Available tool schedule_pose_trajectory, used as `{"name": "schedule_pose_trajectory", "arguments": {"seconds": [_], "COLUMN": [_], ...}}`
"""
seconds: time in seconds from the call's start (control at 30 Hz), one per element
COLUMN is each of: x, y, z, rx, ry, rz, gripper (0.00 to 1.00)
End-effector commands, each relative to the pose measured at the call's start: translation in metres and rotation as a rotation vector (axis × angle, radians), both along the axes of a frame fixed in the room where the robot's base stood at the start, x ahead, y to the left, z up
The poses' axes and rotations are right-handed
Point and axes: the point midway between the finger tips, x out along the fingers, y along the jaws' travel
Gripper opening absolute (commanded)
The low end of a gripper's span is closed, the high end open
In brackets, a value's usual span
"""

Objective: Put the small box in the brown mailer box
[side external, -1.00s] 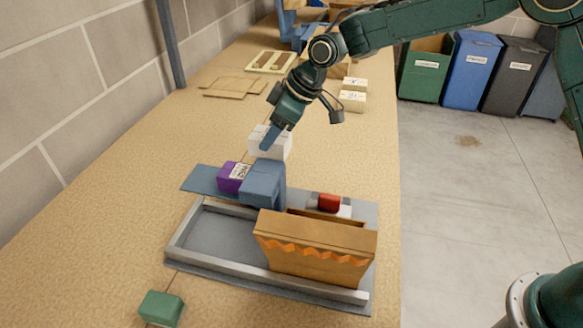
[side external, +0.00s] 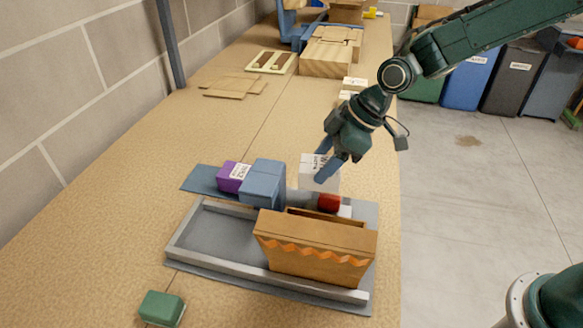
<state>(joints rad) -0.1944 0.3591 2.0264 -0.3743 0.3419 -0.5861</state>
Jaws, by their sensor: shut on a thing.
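The small white box (side external: 308,178) with a printed label is held by my gripper (side external: 327,170). My gripper is shut on it, and one blue finger covers part of its near side. The white box appears above and behind the brown mailer box (side external: 315,262), apart from it in the picture. The brown mailer box stands upright at the right end of a grey tray, with an orange zigzag line across its front. A narrow opening shows along its top. Its inside is mostly hidden.
The grey tray (side external: 190,229) has raised rails. Behind it stand a blue-grey box (side external: 262,184) and a purple box (side external: 230,177). A red thing (side external: 329,203) sits just behind the mailer. A green box (side external: 161,308) lies at the front left. The table's left middle is clear.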

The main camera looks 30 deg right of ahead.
Motion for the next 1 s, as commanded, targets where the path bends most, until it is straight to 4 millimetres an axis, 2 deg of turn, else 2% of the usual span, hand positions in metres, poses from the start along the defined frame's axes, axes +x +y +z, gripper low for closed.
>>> {"name": "schedule_pose_trajectory", "arguments": {"seconds": [0.17,0.5,0.8,1.0], "x": [-0.022,-0.054,-0.084,-0.099], "y": [0.021,0.056,0.073,0.077], "z": [0.009,0.01,0.016,0.017], "rx": [0.001,0.001,0.001,0.001], "ry": [-0.002,-0.002,-0.003,-0.002], "rz": [0.22,0.688,1.15,1.376], "gripper": [0.27,0.27,0.27,0.27]}}
